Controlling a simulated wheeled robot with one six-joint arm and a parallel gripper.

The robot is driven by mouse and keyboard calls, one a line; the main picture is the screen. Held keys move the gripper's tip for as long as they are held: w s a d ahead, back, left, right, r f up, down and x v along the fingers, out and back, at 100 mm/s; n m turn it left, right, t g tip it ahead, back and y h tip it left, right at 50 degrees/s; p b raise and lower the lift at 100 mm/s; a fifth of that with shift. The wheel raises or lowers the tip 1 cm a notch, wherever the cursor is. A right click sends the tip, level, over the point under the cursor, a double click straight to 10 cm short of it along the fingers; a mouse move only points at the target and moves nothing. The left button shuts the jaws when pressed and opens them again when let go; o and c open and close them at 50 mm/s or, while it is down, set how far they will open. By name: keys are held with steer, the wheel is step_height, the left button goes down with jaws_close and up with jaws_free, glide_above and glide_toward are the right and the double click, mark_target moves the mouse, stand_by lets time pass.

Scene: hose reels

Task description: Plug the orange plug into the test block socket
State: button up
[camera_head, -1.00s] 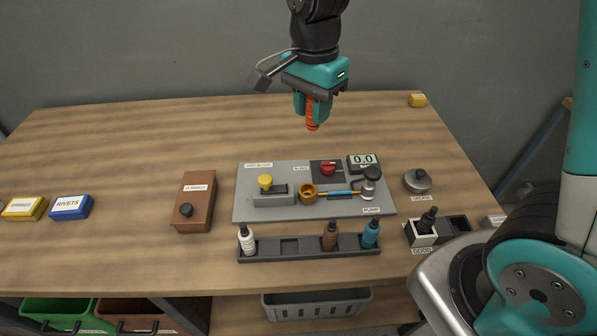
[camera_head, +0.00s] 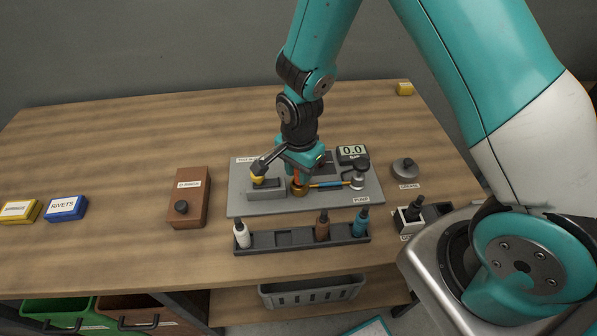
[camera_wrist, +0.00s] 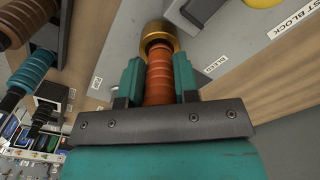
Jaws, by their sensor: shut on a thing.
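My gripper (camera_head: 297,174) is shut on the orange plug (camera_head: 296,177), pointing down over the test block station. In the wrist view the ribbed orange plug (camera_wrist: 159,82) stands between the teal fingers (camera_wrist: 158,88). Its far end meets the mouth of the brass socket (camera_wrist: 160,32), in line with it; I cannot tell how deep it sits. In the head view the brass socket (camera_head: 299,191) shows just below the fingers, at the right end of the grey test block (camera_head: 266,193) with its yellow knob (camera_head: 257,181).
A gauge (camera_head: 353,153) reads 0.0.

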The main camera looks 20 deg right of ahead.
steer(key=shift+f, duration=0.75)
steer(key=o, duration=1)
steer(key=shift+c, duration=0.2)
steer(key=shift+r, duration=0.1)
steer(key=shift+n, duration=0.4)
steer(key=r, duration=0.4)
steer(key=r+b, duration=0.1)
steer(key=r, duration=0.3)
steer(key=r+b, duration=0.1)
steer(key=r, duration=0.3)
steer(key=shift+s+a+r, duration=0.15)
steer(key=shift+s+r, duration=0.15)
steer(key=shift+r, duration=0.05)
steer(key=s+a+r+n+y, duration=0.2)
steer(key=s+r+n, duration=0.4)
steer(key=s+n, duration=0.3)
steer(key=s+a+r+n+y, duration=0.2)
steer(key=s+r+n, duration=0.5)
steer(key=s+n, duration=0.2)
steer(key=shift+a+n, duration=0.25)
steer(key=shift+n, duration=0.25)
